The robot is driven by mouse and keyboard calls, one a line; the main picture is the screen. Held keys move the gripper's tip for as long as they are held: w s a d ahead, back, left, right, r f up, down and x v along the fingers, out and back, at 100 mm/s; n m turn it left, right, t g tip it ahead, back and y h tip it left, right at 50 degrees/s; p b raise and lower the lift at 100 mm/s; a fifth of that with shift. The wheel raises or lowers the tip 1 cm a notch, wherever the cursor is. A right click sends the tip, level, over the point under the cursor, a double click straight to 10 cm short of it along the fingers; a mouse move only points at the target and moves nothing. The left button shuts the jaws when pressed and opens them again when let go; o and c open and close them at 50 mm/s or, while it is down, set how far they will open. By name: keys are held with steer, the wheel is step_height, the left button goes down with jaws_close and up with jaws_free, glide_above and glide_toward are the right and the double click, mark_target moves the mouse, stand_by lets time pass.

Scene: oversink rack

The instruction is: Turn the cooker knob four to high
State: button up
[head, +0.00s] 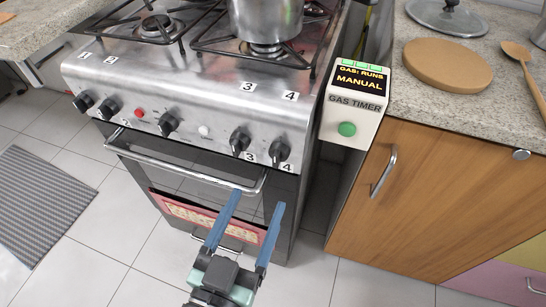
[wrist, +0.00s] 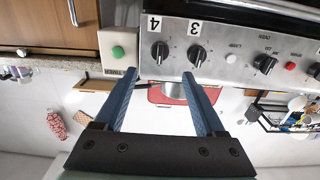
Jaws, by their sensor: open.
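Cooker knob four (head: 280,150) is the black knob at the right end of the steel cooker panel, below a label 4. It also shows in the wrist view (wrist: 160,51), where the picture is upside down. Its grip bar looks roughly upright there; I cannot read its exact setting. Knob three (head: 240,140) sits just to its left in the head view. My gripper (head: 258,197) is open and empty, in front of the oven door and below knob four. In the wrist view the fingertips (wrist: 160,73) lie to either side of knob four's line, apart from it.
A gas timer box (head: 352,118) with a green button stands right of the panel, reading "GAS: RUNS MANUAL". The oven handle (head: 185,163) runs below the knobs. A pot (head: 265,18) stands on a burner. A wooden cupboard (head: 440,190) is at the right.

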mark_target(275, 162)
steer(key=p+x, duration=0.1)
steer(key=x, duration=0.8)
steer(key=shift+s, duration=0.1)
jaws_close()
